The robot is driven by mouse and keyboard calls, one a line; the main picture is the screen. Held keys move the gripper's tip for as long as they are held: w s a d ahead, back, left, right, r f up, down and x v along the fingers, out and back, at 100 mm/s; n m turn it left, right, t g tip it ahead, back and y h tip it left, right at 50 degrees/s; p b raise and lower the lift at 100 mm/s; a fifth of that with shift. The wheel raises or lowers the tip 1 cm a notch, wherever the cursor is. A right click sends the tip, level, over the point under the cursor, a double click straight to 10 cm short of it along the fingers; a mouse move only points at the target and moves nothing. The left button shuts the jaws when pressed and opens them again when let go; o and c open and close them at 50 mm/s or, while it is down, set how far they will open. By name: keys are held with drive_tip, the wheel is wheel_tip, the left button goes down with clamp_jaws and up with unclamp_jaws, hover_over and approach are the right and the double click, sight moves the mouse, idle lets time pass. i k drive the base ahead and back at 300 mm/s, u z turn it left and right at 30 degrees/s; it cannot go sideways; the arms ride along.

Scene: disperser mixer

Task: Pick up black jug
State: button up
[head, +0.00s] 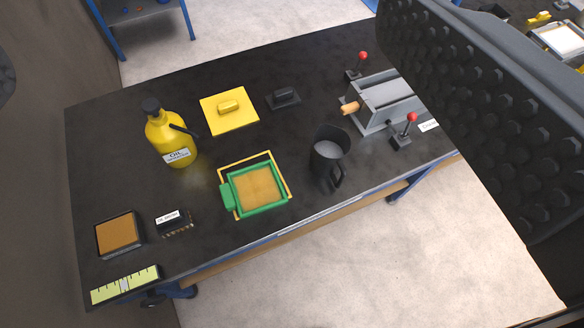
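The black jug (328,158) stands upright on the dark workbench, right of the middle near its front edge. Its open mouth faces up, and its handle points toward the front edge. Something grey shows inside it. My gripper (200,60) is open: one large studded finger fills the upper right, and a dark piece at the left edge looks like the other finger. Nothing shows between them. The gripper is above and apart from the jug.
On the bench (120,120), a green-framed tray (257,188) is left of the jug. A grey machine with red-knobbed levers (385,103) is to the right. Further left are a yellow oil can (165,135), a yellow lidded plate (230,118) and a brown square block (119,234).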

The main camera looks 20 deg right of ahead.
sight(331, 145)
drive_tip(key=u, duration=1.6)
drive_tip(key=k, duration=0.7)
drive_tip(key=z, duration=1.7)
drive_tip(key=i, duration=1)
